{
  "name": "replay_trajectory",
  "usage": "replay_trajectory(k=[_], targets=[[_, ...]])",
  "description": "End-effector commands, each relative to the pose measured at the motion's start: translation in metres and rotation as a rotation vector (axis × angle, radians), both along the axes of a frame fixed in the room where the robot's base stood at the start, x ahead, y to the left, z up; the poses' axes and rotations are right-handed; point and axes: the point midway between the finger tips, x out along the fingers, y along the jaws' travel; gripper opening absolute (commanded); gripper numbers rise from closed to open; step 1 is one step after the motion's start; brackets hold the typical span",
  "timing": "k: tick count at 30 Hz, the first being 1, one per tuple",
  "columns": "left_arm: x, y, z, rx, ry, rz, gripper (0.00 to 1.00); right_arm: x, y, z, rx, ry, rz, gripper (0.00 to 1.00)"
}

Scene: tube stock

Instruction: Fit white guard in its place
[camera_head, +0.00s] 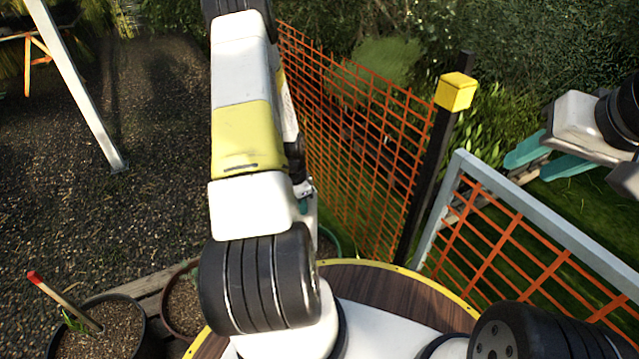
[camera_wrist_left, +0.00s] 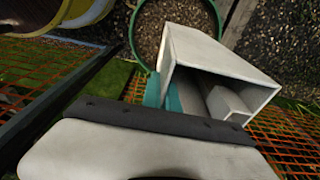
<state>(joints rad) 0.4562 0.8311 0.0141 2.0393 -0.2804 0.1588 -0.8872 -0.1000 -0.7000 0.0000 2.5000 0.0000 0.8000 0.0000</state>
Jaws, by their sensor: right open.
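The white guard (camera_wrist_left: 205,50) is a hollow, open-ended box shape in the left wrist view, tilted, with a smaller box-like part inside its opening. My left gripper (camera_wrist_left: 163,92) has its teal fingers on either side of the guard's near wall and appears shut on it. In the head view my left gripper (camera_head: 303,203) is mostly hidden behind my own arm; only a bit of teal and a pale sliver of the guard show. My right gripper (camera_head: 540,160) is open and empty at the right, above the grey-framed mesh panel. The guard's place cannot be made out.
An orange mesh fence (camera_head: 350,140) runs to a black post (camera_head: 425,185) with a yellow cap (camera_head: 456,91). A grey-framed mesh panel (camera_head: 530,215) stands at the right. Soil-filled pots (camera_head: 105,325) sit at lower left. A green-rimmed pot (camera_wrist_left: 134,35) lies beyond the guard.

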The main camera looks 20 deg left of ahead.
Motion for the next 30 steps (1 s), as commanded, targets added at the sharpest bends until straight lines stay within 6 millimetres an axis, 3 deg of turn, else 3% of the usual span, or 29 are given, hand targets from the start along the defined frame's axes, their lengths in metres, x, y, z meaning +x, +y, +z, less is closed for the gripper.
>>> replay_trajectory(k=[30], targets=[[0.000,0.000,-0.040,0.000,0.000,0.000,0.00,0.000,0.000,0.000,0.000,0.000,0.000,0.41]])
